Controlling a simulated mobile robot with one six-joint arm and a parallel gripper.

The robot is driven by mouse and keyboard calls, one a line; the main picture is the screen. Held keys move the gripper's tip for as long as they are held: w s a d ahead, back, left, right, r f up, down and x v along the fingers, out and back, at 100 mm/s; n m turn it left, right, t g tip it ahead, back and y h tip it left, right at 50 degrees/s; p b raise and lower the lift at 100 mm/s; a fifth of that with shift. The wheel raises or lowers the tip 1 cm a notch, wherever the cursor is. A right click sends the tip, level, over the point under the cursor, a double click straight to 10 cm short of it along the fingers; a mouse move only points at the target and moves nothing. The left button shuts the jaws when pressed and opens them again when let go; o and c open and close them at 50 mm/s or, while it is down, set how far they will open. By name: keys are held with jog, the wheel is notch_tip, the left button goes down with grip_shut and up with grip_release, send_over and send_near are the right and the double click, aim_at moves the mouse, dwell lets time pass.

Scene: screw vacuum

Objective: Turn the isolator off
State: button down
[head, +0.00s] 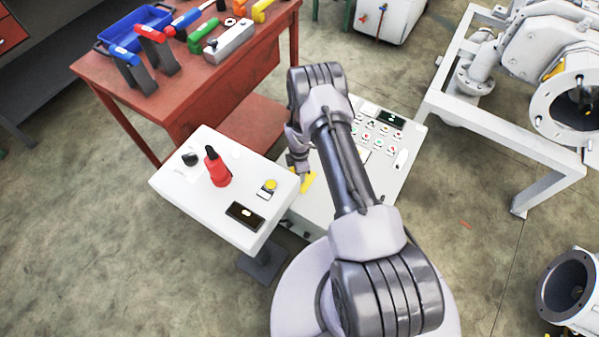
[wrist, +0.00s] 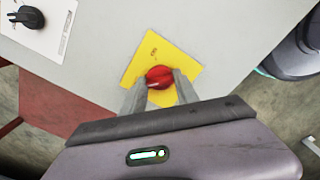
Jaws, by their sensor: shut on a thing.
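The isolator is a red rotary knob (wrist: 159,76) on a yellow square plate (wrist: 187,68), fixed to a light grey panel face. My gripper (wrist: 160,88) is shut on the red knob, with one grey finger on each side of it. In the head view my gripper (head: 299,165) is at the edge of the control box, and a part of the yellow plate (head: 308,182) shows beside it. The knob itself is hidden there. The small print on the plate is too blurred to read.
Behind stands a red workbench (head: 230,85) with tools and a blue crate (head: 136,27). A button panel (head: 408,150) lies right of my arm, with white framed machinery beyond.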

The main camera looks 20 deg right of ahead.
jog(key=c, duration=0.9)
grip_release()
notch_tip(320, 180, up, 17)
jog(key=p, duration=0.7)
jog(key=shift+r, duration=0.2)
